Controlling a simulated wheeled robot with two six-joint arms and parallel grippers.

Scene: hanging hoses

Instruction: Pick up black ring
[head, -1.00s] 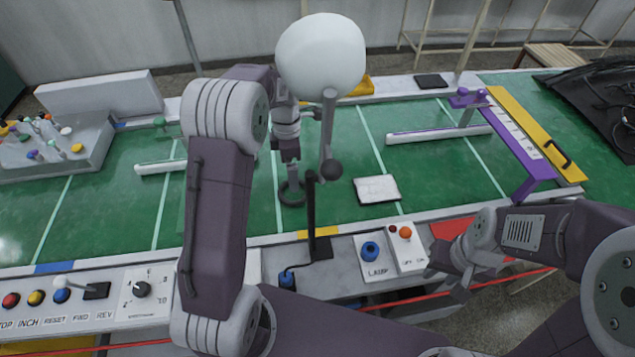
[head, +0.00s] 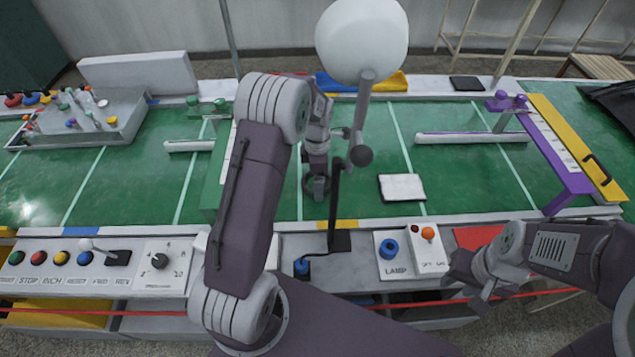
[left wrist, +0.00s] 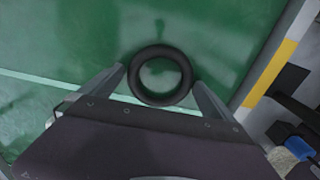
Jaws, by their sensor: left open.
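The black ring lies flat on the green table top; it shows whole in the left wrist view (left wrist: 160,49), with green table visible through its hole. In the head view the ring (head: 308,188) is partly hidden by my left gripper (head: 319,182), which is right over it. In the left wrist view my left gripper (left wrist: 160,80) is open, with one finger on each side of the ring. Whether the fingers touch it, I cannot tell. My right gripper (head: 477,285) is over the front edge by the lamp box, away from the ring; its jaws are unclear.
A white pad (head: 402,187) lies to the right. The control panel (head: 130,285) and lamp box (head: 388,268) line the front.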

